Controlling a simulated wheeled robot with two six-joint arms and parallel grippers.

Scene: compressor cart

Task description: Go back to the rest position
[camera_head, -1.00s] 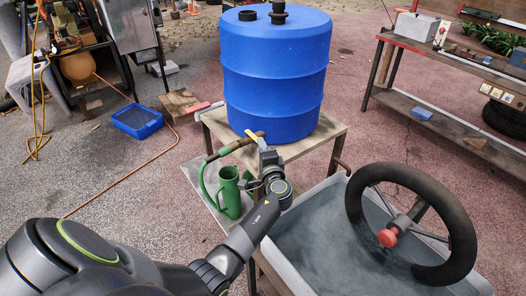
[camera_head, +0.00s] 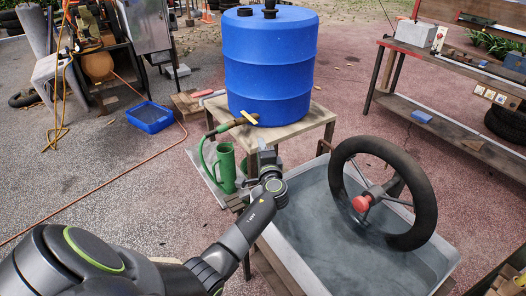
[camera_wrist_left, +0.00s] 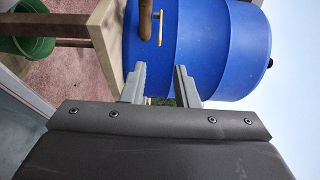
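My left gripper (camera_head: 264,156) is in front of the wooden stand, below and to the right of the yellow tap handle (camera_head: 250,117). In the left wrist view the left gripper (camera_wrist_left: 160,78) has its two fingers apart with nothing between them. The blue barrel (camera_head: 268,70) stands upright on the wooden stand (camera_head: 312,122). Its tap, with the yellow handle, has a green hose (camera_head: 203,150) on it. In the left wrist view the handle (camera_wrist_left: 159,28) is apart from the fingers. My right gripper is in neither view.
A green jug (camera_head: 226,168) stands beside the hose on a low shelf. A grey tub (camera_head: 300,222) with a black steering wheel (camera_head: 424,190) over it is to the right of my left arm. A blue tray (camera_head: 150,117) and an orange hose lie on the ground at left.

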